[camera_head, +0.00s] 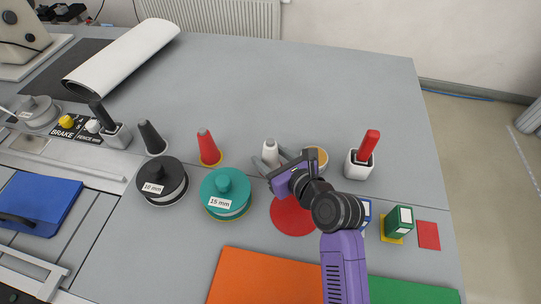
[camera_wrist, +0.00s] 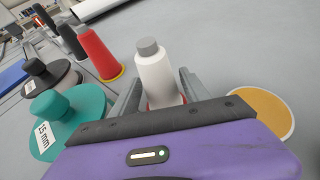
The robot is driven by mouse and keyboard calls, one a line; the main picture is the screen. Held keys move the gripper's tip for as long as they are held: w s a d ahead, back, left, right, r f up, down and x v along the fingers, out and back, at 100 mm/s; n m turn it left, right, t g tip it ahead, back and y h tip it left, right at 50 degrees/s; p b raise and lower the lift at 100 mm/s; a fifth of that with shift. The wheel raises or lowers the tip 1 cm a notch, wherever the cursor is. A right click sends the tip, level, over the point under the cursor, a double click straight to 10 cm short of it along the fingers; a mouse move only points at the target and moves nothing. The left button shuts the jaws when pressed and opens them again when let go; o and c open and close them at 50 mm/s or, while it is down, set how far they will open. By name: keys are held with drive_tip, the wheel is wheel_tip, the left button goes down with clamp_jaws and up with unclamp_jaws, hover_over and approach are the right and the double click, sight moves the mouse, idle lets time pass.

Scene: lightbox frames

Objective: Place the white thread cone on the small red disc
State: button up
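A flat red disc (camera_head: 287,216) lies on the table on the near side of the cone, partly covered by my arm.
Left of the cone are a red cone (camera_head: 208,149), a dark cone (camera_head: 152,138), a teal 15 mm knob disc (camera_head: 217,186) and a black 10 mm one (camera_head: 160,178). A round tan-topped item (camera_head: 322,157) and a white holder with a red handle (camera_head: 358,165) stand right.

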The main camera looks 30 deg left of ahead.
drive_tip(key=shift+o, duration=0.4)
drive_tip(key=shift+d+r, duration=0.1)
drive_tip(key=v, duration=1.2)
